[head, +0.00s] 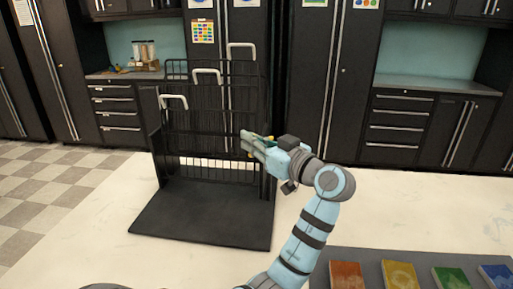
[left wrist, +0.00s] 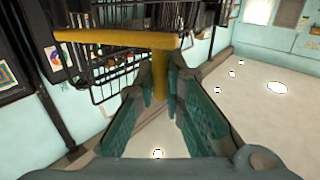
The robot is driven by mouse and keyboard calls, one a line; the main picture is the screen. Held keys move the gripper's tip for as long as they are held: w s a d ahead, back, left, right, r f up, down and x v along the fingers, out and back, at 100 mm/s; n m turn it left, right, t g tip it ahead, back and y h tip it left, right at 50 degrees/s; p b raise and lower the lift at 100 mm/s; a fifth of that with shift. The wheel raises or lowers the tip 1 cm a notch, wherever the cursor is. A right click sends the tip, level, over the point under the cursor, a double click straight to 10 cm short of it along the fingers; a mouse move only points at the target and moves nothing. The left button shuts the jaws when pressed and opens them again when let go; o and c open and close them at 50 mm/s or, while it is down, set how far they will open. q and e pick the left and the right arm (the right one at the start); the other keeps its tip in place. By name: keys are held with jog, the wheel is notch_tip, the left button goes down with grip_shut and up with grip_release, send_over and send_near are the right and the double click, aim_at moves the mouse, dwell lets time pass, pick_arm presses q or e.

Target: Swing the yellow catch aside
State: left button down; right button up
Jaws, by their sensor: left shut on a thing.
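The yellow catch (left wrist: 115,38) shows in the left wrist view as a bar running left from a short post. The post stands between the fingers of my left gripper (left wrist: 160,85), which is shut on it. In the head view my left gripper (head: 250,143) is at the right side of a black wire rack (head: 213,120). The catch is mostly hidden by the fingers there. The rack also shows in the left wrist view (left wrist: 112,72), behind the bar. My right gripper is not in view.
A dark tray (head: 352,262) with several coloured blocks is at the lower right. Black cabinets (head: 410,125) line the back wall.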

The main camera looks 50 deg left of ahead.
pick_arm(q)
jog(key=shift+w+d+b, duration=0.4)
jog(key=shift+d+b, duration=0.15)
jog(key=shift+d, duration=0.2)
jog(key=shift+w+d+b, duration=0.35)
jog(key=shift+d+b, duration=0.15)
jog(key=shift+d, duration=0.2)
jog(key=shift+r, duration=0.1)
jog(key=c, duration=1.7)
grip_release()
jog(key=shift+w, duration=0.2)
jog(key=d, duration=0.7)
jog(key=shift+s+d, duration=0.2)
jog(key=shift+d, duration=0.15)
